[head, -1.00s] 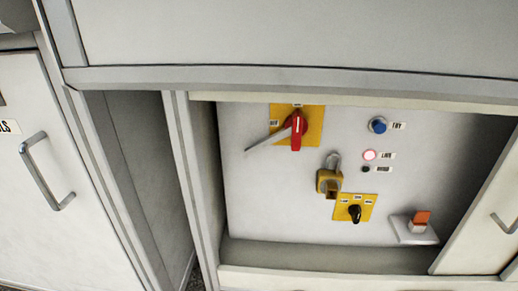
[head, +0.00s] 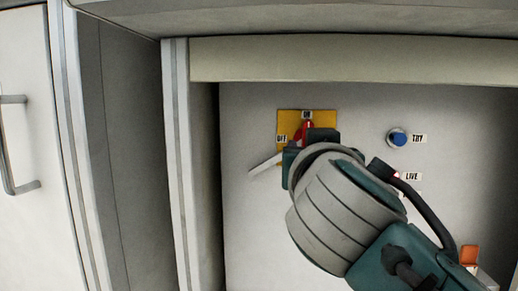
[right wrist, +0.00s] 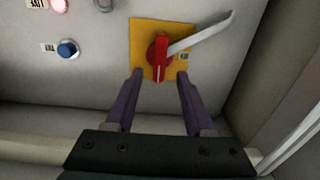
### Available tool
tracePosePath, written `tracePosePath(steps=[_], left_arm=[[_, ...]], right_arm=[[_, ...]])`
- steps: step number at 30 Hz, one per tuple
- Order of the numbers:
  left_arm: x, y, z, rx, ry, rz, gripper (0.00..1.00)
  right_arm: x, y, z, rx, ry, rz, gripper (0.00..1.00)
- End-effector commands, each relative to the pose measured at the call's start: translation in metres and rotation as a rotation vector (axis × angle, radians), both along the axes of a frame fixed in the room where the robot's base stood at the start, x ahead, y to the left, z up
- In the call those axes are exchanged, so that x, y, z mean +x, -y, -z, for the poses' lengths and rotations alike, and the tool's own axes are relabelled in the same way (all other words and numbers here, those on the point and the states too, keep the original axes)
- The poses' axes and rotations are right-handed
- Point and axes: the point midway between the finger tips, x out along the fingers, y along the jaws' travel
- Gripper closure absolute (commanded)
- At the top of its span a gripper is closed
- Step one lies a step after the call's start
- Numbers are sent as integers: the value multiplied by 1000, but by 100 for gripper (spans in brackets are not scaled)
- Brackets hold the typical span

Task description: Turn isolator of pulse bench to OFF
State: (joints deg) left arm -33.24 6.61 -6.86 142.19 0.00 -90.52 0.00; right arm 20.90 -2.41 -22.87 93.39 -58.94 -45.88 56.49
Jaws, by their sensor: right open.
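The isolator is a red rotary handle (head: 307,131) on a yellow plate (head: 289,119), with a grey lever (head: 264,164) sticking out to the lower left. In the head view the handle stands upright, toward the top label; the OFF label (head: 282,138) is at its left. My right gripper (right wrist: 159,75) is open in front of the isolator. In the right wrist view its two purple fingers stand either side of the red handle (right wrist: 158,57), with visible gaps. In the head view my right arm covers the handle's lower part. My left gripper is not in view.
A blue TRY button (head: 397,138) and LIVE label (head: 412,176) are to the right. An orange switch (head: 469,254) is at lower right, partly covered. The panel is recessed, with a left side wall (head: 205,180) and an upper ledge (head: 350,62).

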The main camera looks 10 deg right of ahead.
Motion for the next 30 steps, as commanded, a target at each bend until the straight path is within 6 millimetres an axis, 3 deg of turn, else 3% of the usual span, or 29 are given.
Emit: tracePosePath(steps=[6, 12, 25, 30], left_arm=[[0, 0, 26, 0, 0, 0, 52], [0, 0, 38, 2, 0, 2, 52], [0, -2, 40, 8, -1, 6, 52], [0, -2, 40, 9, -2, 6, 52]], right_arm=[[39, 12, 5, -3, 0, 3, 46], [62, 19, 4, -2, -2, 2, 46], [69, 21, 1, 1, -2, 3, 47], [69, 21, 1, 1, -3, 3, 66]])
